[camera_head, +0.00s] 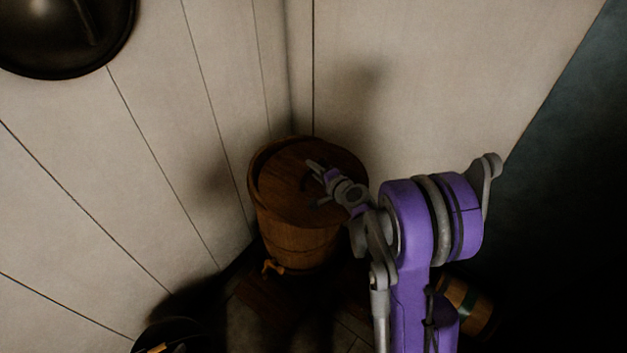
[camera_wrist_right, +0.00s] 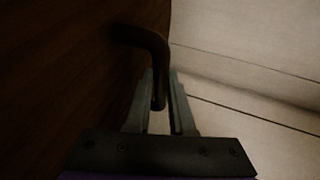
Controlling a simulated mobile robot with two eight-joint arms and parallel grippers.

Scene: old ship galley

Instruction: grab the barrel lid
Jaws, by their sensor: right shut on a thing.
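The wooden barrel (camera_head: 300,240) stands upright in the corner, with a small spigot low on its front. Its round brown lid (camera_head: 285,178) lies at the top, looking slightly tilted against the rim. My right gripper (camera_head: 313,183) reaches over the lid from the right. In the right wrist view the dark curved lid handle (camera_wrist_right: 150,45) runs down between the two fingers of my right gripper (camera_wrist_right: 162,95), which are shut on it. The lid's dark wood (camera_wrist_right: 60,70) fills the left of that view. My left gripper is not in view.
Pale plank walls (camera_head: 160,130) meet right behind the barrel. A dark round pan (camera_head: 60,30) hangs at the upper left. A small banded keg (camera_head: 466,305) lies low at the right, partly behind my arm. A dark round container (camera_head: 170,335) is at the bottom left.

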